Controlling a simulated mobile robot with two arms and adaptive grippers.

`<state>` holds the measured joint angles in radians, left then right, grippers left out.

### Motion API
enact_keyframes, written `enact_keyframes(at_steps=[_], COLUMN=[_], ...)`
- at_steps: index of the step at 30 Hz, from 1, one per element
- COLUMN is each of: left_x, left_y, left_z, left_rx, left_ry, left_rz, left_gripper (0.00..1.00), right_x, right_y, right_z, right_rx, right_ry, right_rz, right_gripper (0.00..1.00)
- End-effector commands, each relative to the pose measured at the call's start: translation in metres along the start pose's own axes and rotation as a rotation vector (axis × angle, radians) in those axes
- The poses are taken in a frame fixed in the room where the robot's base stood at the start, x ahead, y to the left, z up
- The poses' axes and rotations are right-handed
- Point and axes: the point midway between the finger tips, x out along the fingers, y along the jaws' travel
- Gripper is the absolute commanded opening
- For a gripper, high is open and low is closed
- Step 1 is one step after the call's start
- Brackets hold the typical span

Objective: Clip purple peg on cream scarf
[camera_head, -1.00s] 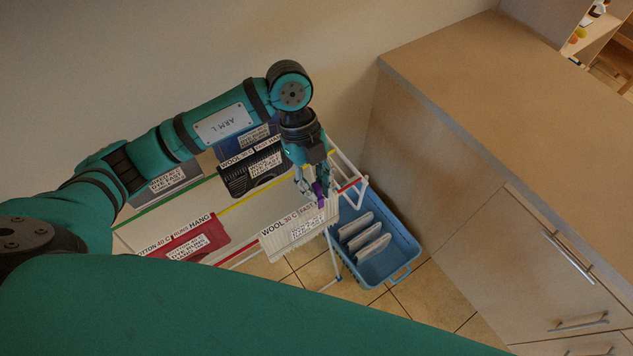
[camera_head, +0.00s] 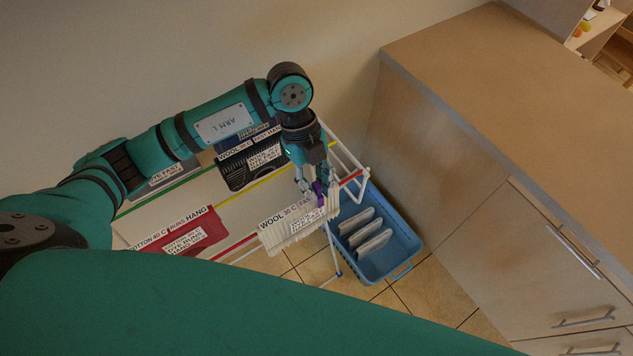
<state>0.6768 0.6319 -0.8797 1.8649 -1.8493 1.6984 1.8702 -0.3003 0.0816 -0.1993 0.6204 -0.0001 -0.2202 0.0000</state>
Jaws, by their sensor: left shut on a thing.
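The cream scarf (camera_head: 283,238) hangs over the front rail of the drying rack, with a "WOOL" label along its top edge. My left gripper (camera_head: 316,190) is over the right end of the scarf, pointing down. It is shut on the purple peg (camera_head: 320,194). The peg is at the scarf's upper right edge; I cannot tell whether its jaws are around the cloth or only beside it. My right gripper is not in view.
The white drying rack (camera_head: 352,182) holds a red cloth (camera_head: 192,237) and a dark striped cloth (camera_head: 245,170). A blue basket (camera_head: 398,256) with several pale pieces stands on the floor to the right. A wooden counter (camera_head: 470,80) bounds the right side.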

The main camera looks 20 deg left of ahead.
Motion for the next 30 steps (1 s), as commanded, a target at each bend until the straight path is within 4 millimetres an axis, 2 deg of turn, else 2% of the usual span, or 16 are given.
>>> enact_keyframes(at_steps=[25, 26, 30], left_x=[0.0099, 0.0095, 0.0094], left_y=[0.0002, 0.0001, 0.0001], left_z=[0.0039, 0.0038, 0.0037], left_rx=[0.000, 0.000, 0.000], left_ry=[0.000, 0.000, 0.000], left_rz=[0.001, 0.000, 0.000], left_gripper=[0.01, 0.16, 0.34], right_x=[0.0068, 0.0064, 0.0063], right_y=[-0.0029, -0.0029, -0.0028], right_z=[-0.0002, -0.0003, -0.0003], right_rx=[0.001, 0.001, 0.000], right_ry=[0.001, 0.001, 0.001], right_rz=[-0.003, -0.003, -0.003], right_gripper=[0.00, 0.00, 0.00])
